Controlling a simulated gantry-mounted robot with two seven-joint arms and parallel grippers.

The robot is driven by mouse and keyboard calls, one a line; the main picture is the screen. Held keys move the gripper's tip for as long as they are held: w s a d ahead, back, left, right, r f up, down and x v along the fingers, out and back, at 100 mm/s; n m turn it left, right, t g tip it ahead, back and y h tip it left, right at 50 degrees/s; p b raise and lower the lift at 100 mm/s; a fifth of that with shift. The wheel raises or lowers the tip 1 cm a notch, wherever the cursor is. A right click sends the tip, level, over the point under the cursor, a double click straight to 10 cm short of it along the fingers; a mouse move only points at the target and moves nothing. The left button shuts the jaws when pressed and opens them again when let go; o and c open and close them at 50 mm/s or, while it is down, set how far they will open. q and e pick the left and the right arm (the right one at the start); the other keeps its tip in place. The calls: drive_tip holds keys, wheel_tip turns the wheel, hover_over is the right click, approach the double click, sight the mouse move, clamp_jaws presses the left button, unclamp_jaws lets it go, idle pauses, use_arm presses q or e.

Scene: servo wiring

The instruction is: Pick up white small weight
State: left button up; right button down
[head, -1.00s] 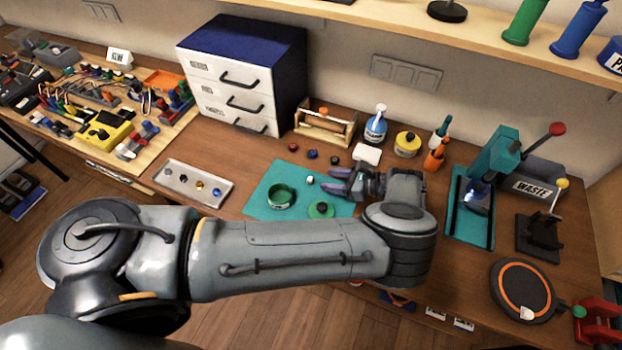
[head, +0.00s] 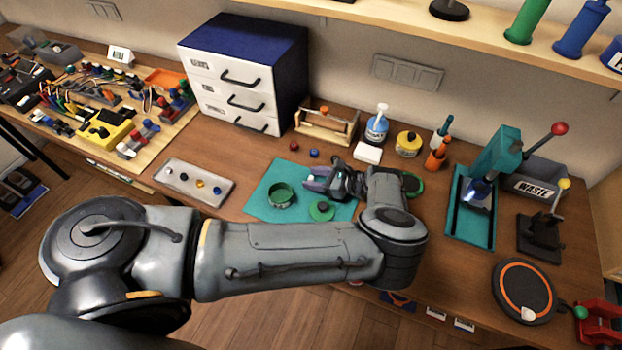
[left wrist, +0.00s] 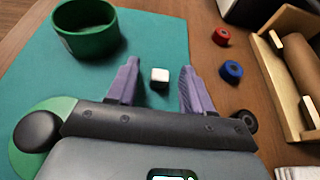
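The white small weight (left wrist: 160,76) is a small white block on the teal mat (left wrist: 150,30), seen in the left wrist view. It sits between the two purple fingers of my left gripper (left wrist: 156,84), nearer the left finger, with gaps on both sides. The left gripper is open. In the head view the left gripper (head: 314,180) is low over the mat's right part, and the white weight is hard to make out there. My right gripper is not in view.
A green round container (head: 281,195) and green lid (head: 321,210) are on the mat. Red (left wrist: 222,36) and blue (left wrist: 231,71) small weights lie right of the gripper, near the wooden holder (left wrist: 280,75). A metal tray (head: 180,180) lies left of the mat.

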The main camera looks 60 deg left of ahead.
use_arm(q)
clamp_jaws()
drive_tip(key=shift+r, duration=0.1)
